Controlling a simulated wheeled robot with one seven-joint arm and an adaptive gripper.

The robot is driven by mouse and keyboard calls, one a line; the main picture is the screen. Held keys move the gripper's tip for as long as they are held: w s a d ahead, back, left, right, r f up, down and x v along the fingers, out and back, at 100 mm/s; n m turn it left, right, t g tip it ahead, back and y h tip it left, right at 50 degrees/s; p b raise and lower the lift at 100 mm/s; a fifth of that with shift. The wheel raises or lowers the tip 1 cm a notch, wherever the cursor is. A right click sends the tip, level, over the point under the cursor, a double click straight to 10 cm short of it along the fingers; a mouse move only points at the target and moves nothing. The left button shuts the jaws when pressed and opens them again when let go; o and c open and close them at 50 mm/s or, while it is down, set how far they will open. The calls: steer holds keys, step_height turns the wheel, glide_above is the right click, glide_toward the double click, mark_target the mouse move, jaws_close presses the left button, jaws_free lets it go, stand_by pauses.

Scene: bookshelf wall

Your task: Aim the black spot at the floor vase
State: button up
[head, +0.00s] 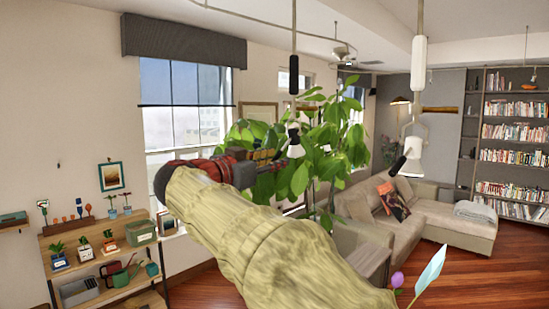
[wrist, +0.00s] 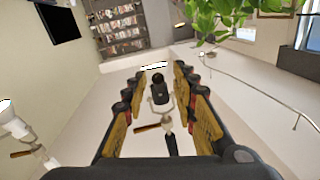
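The black spot (head: 294,75) hangs from the ceiling on a thin dark rod, left of a similar white spot. In the wrist view the black spot (wrist: 160,95) is in the middle, with a white shade, a wooden bar and a dark handle. My gripper (wrist: 160,78) is open, with a finger on each side of it; I cannot tell whether they touch. In the head view my gripper (head: 285,152) reaches toward the shade. No floor vase body shows; a purple bloom (head: 397,280) and pale blue petal stand at the bottom edge.
The white spot (head: 418,65) hangs to the right. A leafy plant (head: 345,140) stands behind my gripper. A sofa (head: 455,215) and bookshelf (head: 515,132) are at right. A shelf unit (head: 75,235) with small pots is at left.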

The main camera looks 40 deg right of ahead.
steer(key=shift+d, duration=0.3)
steer(key=shift+c, duration=0.5)
jaws_close()
